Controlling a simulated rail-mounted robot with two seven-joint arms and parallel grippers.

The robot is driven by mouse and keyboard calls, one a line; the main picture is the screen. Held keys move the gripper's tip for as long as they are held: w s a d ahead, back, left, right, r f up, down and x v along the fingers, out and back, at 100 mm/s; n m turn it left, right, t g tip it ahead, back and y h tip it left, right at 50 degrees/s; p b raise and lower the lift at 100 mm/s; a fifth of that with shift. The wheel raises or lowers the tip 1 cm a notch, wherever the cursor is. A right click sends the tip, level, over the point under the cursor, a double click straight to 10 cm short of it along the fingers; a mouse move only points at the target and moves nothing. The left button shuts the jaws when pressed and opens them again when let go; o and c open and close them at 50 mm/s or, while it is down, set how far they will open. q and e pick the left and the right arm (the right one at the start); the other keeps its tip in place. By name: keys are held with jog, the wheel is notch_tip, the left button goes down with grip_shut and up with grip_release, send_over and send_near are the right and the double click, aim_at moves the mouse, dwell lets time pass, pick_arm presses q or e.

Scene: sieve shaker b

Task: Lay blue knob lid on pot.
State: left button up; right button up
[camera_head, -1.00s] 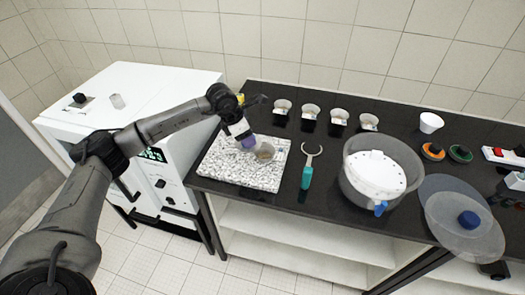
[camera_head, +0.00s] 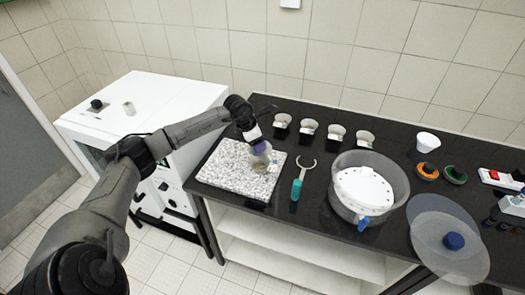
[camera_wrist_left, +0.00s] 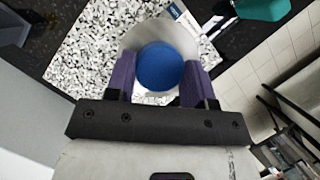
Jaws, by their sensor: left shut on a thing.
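A small lid with a round blue knob (camera_wrist_left: 160,66) is in my left gripper (camera_wrist_left: 160,80), whose purple fingers are on either side of the knob. Its pale translucent disc shows around the knob in the left wrist view. In the head view my left gripper (camera_head: 260,149) is over the speckled slab, the knob hidden by the fingers. A small pale pot (camera_head: 272,167) with a light label is on the slab, just below and beside the fingers, partly hidden. Whether lid and pot touch, I cannot tell. My right gripper is not in view.
The speckled slab (camera_head: 220,175) lies at the bench's left end. A teal-handled tool (camera_head: 297,188) lies right of it. Several labelled cups (camera_head: 308,130) stand behind. A large clear bowl (camera_head: 394,170) and a larger clear lid with a blue knob (camera_head: 453,241) are at the right.

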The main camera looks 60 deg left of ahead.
pick_arm(q)
jog(key=shift+w+d+f, duration=0.1)
jog(key=shift+w+d, duration=0.05)
jog(key=shift+d, duration=0.05)
jog(key=shift+s+a+f, duration=0.2)
jog(key=shift+s+a, duration=0.05)
jog(key=shift+s, duration=0.05)
jog(key=shift+f+b, duration=0.2)
jog(key=shift+b, duration=0.1)
jog(key=shift+f+b, duration=0.45)
jog(key=shift+f, duration=0.2)
jog(key=shift+f+b, duration=1.05)
jog(key=shift+f, duration=0.65)
jog(key=shift+f, duration=0.4)
jog(key=shift+f+b, duration=0.2)
jog(key=shift+b, duration=0.15)
